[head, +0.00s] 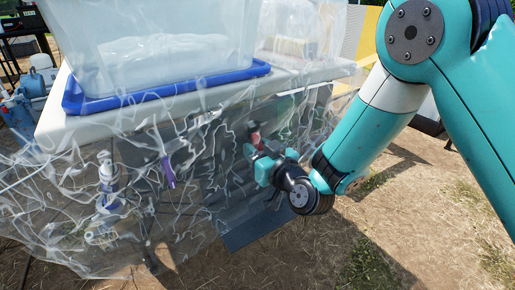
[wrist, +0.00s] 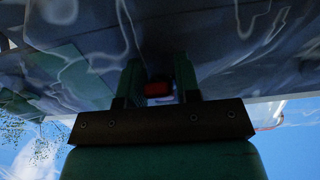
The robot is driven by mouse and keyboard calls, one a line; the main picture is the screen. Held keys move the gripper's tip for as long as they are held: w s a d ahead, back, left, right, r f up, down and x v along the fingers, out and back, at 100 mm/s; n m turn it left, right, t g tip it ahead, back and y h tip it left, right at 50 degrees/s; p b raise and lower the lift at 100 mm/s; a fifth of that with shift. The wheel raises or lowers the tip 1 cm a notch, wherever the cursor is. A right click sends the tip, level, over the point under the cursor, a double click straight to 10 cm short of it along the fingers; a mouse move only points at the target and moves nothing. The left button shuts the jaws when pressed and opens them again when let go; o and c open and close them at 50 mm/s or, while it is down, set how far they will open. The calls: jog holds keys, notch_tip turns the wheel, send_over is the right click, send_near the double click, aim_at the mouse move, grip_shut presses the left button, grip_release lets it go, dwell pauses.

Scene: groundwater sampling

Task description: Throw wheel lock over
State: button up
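My gripper (head: 270,153) is low beside the table, close to the clear plastic sheet hanging from its edge. Its two teal fingers stand apart, so it looks open. A small red part (head: 255,134), which may be the wheel lock, shows just beyond the fingers in the head view. In the wrist view the red part (wrist: 158,89) lies between the two fingers (wrist: 159,78). A gap or contact with the fingers cannot be made out. The wheel itself is not clearly visible; the sheet and shadow hide much of this area.
A white-topped table (head: 320,72) carries a clear bin with a blue rim (head: 170,90). The wrinkled clear sheet (head: 60,215) covers its front, with a purple strip (head: 167,171) and pump-like fittings (head: 107,185) behind. Bare ground (head: 330,250) lies open at the lower right.

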grip_shut()
jog(key=shift+r+p, duration=0.15)
jog(key=shift+p, duration=0.35)
